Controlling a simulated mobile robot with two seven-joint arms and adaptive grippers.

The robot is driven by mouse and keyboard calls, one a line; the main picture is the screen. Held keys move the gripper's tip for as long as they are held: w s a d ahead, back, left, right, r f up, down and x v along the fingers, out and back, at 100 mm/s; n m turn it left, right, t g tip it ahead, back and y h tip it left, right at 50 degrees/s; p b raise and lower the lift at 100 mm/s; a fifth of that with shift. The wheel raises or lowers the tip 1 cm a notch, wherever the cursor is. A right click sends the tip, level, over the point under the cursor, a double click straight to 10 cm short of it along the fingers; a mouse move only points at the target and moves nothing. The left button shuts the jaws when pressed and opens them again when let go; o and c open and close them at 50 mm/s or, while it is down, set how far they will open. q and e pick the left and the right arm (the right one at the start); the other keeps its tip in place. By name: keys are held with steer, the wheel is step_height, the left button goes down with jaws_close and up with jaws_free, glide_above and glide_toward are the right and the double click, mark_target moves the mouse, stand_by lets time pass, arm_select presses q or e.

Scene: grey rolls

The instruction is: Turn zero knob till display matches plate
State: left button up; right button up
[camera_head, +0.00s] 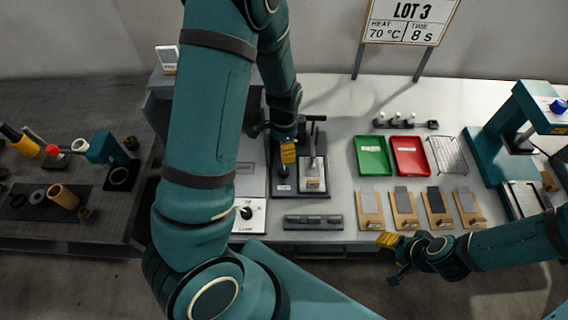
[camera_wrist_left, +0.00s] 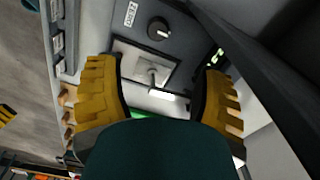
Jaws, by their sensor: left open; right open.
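The black zero knob (camera_wrist_left: 158,28) shows in the left wrist view on a dark grey panel, beside a white label reading ZERO (camera_wrist_left: 131,14). A small green-lit strip, apparently the display (camera_wrist_left: 215,56), sits to the right; its reading is too small to tell. My left gripper (camera_wrist_left: 160,70) is open, its yellow fingers on either side of a framed metal square below the knob. Nothing is between the fingertips. In the head view, my left gripper (camera_head: 288,153) hangs over the dark instrument (camera_head: 315,190). My right gripper (camera_head: 390,260) is open and empty at the table's front.
A green tray (camera_head: 373,158), a red tray (camera_head: 410,157) and a wire rack (camera_head: 447,155) lie right of the instrument. Several wooden sample boards (camera_head: 404,208) line the front. A teal press (camera_head: 515,120) stands right.

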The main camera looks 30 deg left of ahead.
mark_target(284, 170)
arm_select(q)
step_height(284, 170, down, 13)
steer(key=shift+s+d+f+b, duration=0.1)
steer(key=shift+s+f+b, duration=0.05)
steer(key=shift+b, duration=0.4)
jaws_close()
